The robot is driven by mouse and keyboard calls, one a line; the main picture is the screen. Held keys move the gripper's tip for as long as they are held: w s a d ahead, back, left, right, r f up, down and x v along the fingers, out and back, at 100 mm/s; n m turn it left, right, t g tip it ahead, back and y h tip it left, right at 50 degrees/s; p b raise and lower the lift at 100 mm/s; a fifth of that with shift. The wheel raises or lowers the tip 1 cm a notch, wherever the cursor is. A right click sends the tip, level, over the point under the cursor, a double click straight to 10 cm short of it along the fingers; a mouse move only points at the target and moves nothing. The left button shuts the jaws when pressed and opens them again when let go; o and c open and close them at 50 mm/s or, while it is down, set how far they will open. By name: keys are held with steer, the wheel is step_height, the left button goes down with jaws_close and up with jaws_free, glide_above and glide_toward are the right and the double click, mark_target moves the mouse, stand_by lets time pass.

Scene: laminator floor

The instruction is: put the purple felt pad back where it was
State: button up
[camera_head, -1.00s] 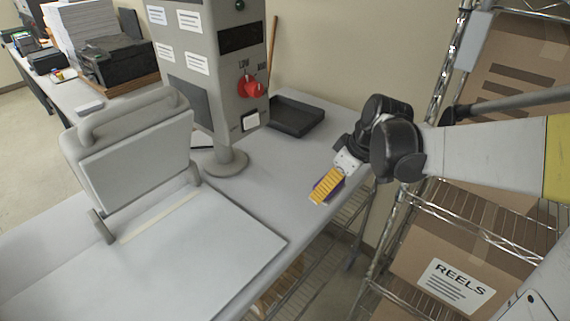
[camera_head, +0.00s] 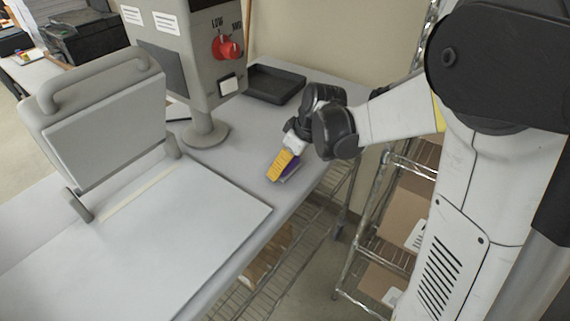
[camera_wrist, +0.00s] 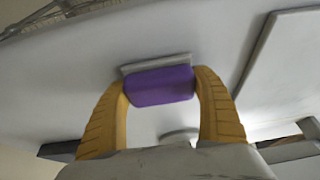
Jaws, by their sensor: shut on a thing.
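The purple felt pad (camera_wrist: 160,87) sits between the two yellow fingers of my gripper (camera_wrist: 163,76) in the wrist view, touched on both sides. In the head view a sliver of the purple pad (camera_head: 292,168) shows beside the yellow finger of my gripper (camera_head: 281,173). My gripper is shut on it and points down at the grey bench top, near its right edge. A thin light grey strip (camera_wrist: 155,63) lies just beyond the pad in the wrist view. I cannot tell whether the pad touches the bench.
The grey machine with red knobs (camera_head: 228,46) stands behind, on a round foot. A black tray (camera_head: 274,84) lies at the back of the bench (camera_head: 233,160). A raised press plate (camera_head: 110,118) and flat white board (camera_head: 150,235) are left. Wire shelving (camera_head: 372,220) stands right.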

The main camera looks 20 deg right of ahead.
steer(key=shift+f, duration=0.15)
steer(key=o, duration=1.2)
steer(key=shift+c, duration=0.2)
steer(key=p+v, duration=0.3)
steer(key=v, duration=0.9)
steer(key=s+a+r+m+t+h, duration=0.1)
steer(key=s+m, duration=0.2)
steer(key=s, duration=0.5)
steer(key=s+a+r+m+t+h, duration=0.1)
steer(key=s+m, duration=0.3)
steer(key=s, duration=0.4)
steer(key=shift+a+t+h, duration=0.4)
steer(key=shift+t, duration=0.3)
steer(key=shift+r, duration=0.1)
step_height(320, 180, down, 9)
steer(key=b, duration=0.9)
